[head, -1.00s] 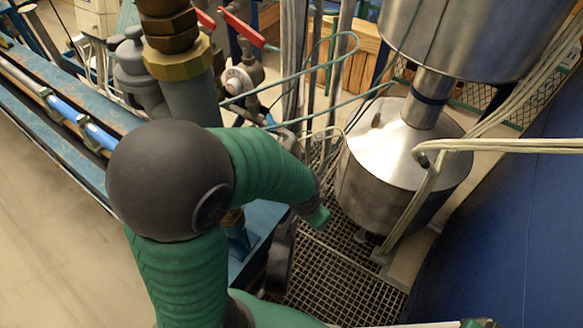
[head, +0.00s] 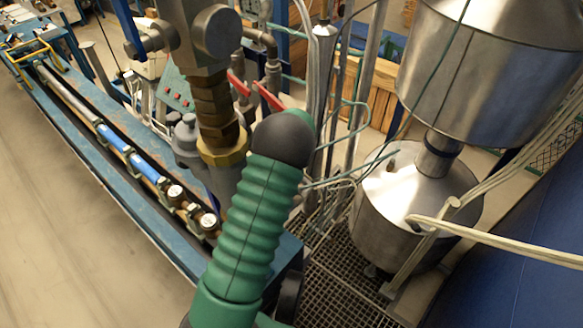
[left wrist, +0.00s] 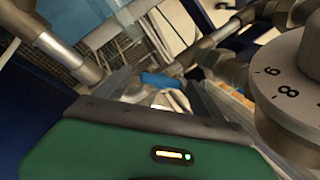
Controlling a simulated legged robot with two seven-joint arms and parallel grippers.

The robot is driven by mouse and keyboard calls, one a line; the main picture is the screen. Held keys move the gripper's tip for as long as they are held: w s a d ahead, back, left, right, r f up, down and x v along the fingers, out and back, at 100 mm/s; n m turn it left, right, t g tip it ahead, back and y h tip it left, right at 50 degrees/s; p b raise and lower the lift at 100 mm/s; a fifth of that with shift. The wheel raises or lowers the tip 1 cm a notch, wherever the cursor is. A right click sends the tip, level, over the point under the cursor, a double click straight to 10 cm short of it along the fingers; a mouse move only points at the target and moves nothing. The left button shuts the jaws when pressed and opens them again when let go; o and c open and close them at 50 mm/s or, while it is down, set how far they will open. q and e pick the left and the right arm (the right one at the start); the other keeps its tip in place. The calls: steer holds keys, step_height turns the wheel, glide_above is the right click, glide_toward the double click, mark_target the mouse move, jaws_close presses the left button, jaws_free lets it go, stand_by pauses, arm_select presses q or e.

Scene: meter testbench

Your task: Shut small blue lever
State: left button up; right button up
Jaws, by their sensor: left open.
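The small blue lever (left wrist: 160,80) shows in the left wrist view, near the middle, just beyond my left gripper. My left gripper (left wrist: 158,96) is open, with its grey fingers to either side of the lever in the picture. I cannot tell whether they touch it. In the head view my green left arm rises from the bottom centre and hides its gripper and the lever. My right gripper is in neither view.
A large numbered dial (left wrist: 285,90) is close on the right in the wrist view. In the head view, red levers (head: 268,97) sit on pipes behind my arm. A steel tank (head: 410,195) stands to the right. A blue bench (head: 125,185) runs along the left.

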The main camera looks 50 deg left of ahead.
arm_select(q)
steer(key=shift+d, duration=0.25)
steer(key=shift+c, duration=0.9)
steer(key=shift+s+a, duration=0.15)
steer(key=shift+a, duration=0.4)
steer(key=c, duration=1.2)
steer(key=shift+d, duration=0.15)
steer(key=shift+f, duration=0.1)
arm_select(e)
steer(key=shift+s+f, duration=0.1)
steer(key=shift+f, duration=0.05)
